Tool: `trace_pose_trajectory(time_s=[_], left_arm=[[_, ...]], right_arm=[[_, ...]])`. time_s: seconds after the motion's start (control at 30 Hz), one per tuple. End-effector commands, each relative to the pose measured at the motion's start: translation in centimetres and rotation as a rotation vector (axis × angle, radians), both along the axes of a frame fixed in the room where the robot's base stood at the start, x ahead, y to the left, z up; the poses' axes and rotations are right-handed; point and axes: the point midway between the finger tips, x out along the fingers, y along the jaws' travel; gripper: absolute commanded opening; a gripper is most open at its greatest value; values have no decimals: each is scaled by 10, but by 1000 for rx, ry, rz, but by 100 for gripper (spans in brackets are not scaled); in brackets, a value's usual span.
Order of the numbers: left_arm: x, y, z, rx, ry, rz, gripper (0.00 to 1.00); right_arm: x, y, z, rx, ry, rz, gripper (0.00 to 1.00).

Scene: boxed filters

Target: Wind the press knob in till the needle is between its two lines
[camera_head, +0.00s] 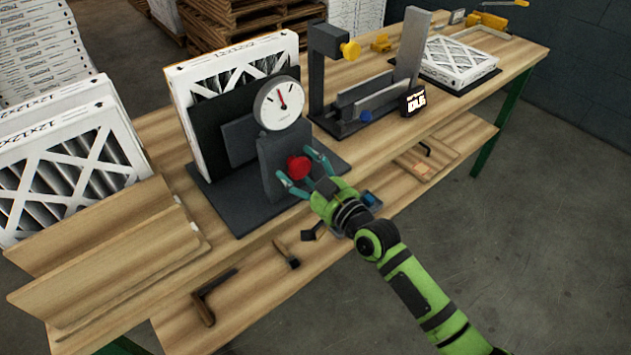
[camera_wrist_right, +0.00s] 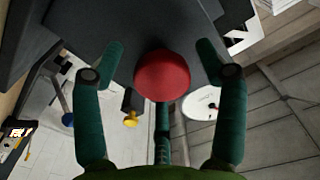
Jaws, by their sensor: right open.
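The red press knob (camera_head: 299,167) sticks out of the front of the dark grey press (camera_head: 275,165). The round white dial (camera_head: 279,103) sits on top of the press. Its needle points about straight up; the two lines are too small to tell apart. A boxed filter (camera_head: 236,62) stands upright in the press against a dark plate. My right gripper (camera_head: 304,171) is open, its teal fingers on either side of the knob. In the right wrist view the knob (camera_wrist_right: 162,75) sits between the spread fingers, with gaps on both sides. My left gripper is not in view.
Upright filters (camera_head: 70,165) stand in a wooden rack at the left. A dark fixture with a yellow knob (camera_head: 350,50) and a small display (camera_head: 414,101) stand right of the press. A filter (camera_head: 457,62) lies flat further right. Tools lie on the lower shelf (camera_head: 245,290).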

Motion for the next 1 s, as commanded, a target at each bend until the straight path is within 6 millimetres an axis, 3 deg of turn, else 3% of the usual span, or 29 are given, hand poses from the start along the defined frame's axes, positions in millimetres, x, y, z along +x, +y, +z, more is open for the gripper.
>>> trace_pose_trajectory(time_s=[0.5, 0.7, 1.0], left_arm=[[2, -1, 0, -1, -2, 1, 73], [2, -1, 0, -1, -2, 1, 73], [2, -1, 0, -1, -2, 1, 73]], right_arm=[[-80, -58, -2, -4, 5, 0, 73], [-91, -66, -1, -3, 4, 1, 73], [-92, -66, -1, -2, 4, 1, 73]])
